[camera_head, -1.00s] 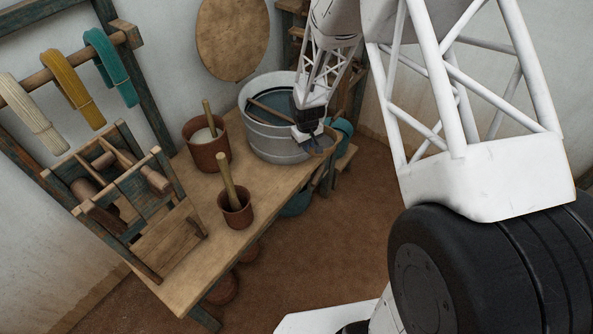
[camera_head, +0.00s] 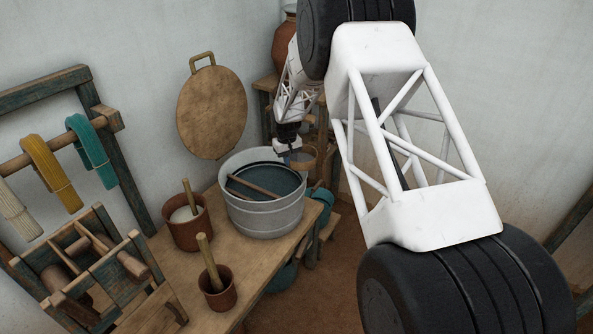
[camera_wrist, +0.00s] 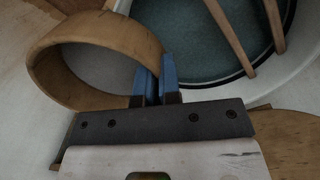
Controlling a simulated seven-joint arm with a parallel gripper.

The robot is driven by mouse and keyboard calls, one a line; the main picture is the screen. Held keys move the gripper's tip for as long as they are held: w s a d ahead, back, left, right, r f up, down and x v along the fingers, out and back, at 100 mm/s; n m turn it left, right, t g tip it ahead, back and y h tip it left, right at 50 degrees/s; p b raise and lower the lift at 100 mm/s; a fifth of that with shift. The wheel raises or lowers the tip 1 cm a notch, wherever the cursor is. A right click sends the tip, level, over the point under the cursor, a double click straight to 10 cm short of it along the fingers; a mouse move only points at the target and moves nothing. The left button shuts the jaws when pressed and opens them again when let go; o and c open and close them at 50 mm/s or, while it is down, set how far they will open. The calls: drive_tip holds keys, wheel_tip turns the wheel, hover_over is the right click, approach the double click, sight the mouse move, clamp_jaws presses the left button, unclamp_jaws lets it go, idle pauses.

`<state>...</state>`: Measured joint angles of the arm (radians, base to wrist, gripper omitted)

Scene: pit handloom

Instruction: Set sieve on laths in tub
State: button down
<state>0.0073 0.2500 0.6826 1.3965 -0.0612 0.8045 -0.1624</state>
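The sieve (camera_head: 305,160) is a round wooden hoop. My gripper (camera_head: 290,158) holds it by its wall, at the far right rim of the tub and seemingly above it. In the wrist view the blue fingers (camera_wrist: 158,85) are close together on the right side of the hoop (camera_wrist: 75,48). The grey-white tub (camera_head: 265,217) stands on the bench with dark blue-green liquid inside. Two wooden laths cross it in the wrist view, a left one (camera_wrist: 229,35) and a right one (camera_wrist: 273,22). In the head view one lath (camera_head: 255,187) shows clearly.
Two brown pots with sticks, one with white contents (camera_head: 187,228) and a smaller one (camera_head: 218,292), stand left of the tub on the bench (camera_head: 190,275). A wooden winding frame (camera_head: 85,275) is at the left. A round board (camera_head: 211,112) hangs behind. A teal vessel (camera_head: 322,203) is right of the tub.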

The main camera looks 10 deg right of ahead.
drive_tip(key=s+a+n, duration=0.3)
drive_tip(key=a+n, duration=1.1)
drive_tip(key=n, duration=0.3)
drive_tip(key=shift+s+a+f+y, duration=0.15)
drive_tip(key=shift+s+f+y, duration=0.15)
drive_tip(key=shift+s+f, duration=0.15)
drive_tip(key=shift+f, duration=0.35)
drive_tip(key=shift+f, duration=4.75)
drive_tip(key=shift+f, duration=0.1)
drive_tip(key=c, duration=0.8)
unclamp_jaws()
drive_tip(key=shift+c, duration=0.2)
wheel_tip(320, 180, up, 7)
